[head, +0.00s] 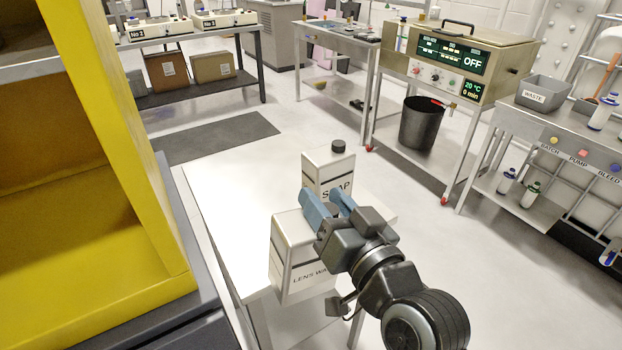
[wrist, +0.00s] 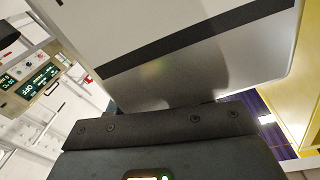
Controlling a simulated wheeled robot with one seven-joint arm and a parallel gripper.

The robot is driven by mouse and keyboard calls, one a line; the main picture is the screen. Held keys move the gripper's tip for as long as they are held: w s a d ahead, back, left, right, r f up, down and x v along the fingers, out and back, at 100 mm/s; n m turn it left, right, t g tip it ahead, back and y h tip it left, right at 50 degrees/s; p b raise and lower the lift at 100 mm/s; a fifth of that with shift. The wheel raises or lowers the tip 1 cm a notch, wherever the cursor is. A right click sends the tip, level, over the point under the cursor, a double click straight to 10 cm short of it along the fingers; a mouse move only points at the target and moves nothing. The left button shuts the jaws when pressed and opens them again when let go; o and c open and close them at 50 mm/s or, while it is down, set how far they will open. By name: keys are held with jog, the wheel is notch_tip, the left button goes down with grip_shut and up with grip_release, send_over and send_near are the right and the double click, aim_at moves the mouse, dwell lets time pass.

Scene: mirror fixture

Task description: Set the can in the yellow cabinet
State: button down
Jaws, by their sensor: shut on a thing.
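A white rectangular can with a lens-wash label (head: 293,262) is held by its top, between the blue fingers of my gripper (head: 333,201). Its dark cap is mostly hidden by the fingers. The can is roughly upright, and its base overlaps the front edge of the white table in the picture; the gap below it is hard to judge. In the wrist view, a white can wall with a dark band (wrist: 190,50) fills the upper middle. The yellow cabinet (head: 108,110) stands open at left, apart from the can. Its visible lower compartment floor is bare.
A second white can, labelled soap (head: 322,166), stands close behind the held one. The white table (head: 230,190) has bare room left of the cans. The cabinet's right wall and yellow front lip stand between the table and the compartment. A dark ledge (head: 170,325) runs below the cabinet.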

jog(key=s+d+f+m+t+h, duration=0.1)
jog(key=s+d+f+m+h, duration=0.1)
jog(key=d+f, duration=0.8)
jog(key=s+d+f+m+t+h, duration=0.1)
jog(key=s+d+f+m+h, duration=0.2)
jog(key=d+f+h, duration=0.3)
jog(key=s+d+f, duration=0.1)
jog(key=d+f, duration=0.4)
jog(key=f, duration=0.7)
jog(key=shift+s+m+h, duration=0.2)
jog(key=shift+m+h, duration=0.1)
jog(key=shift+h, duration=0.1)
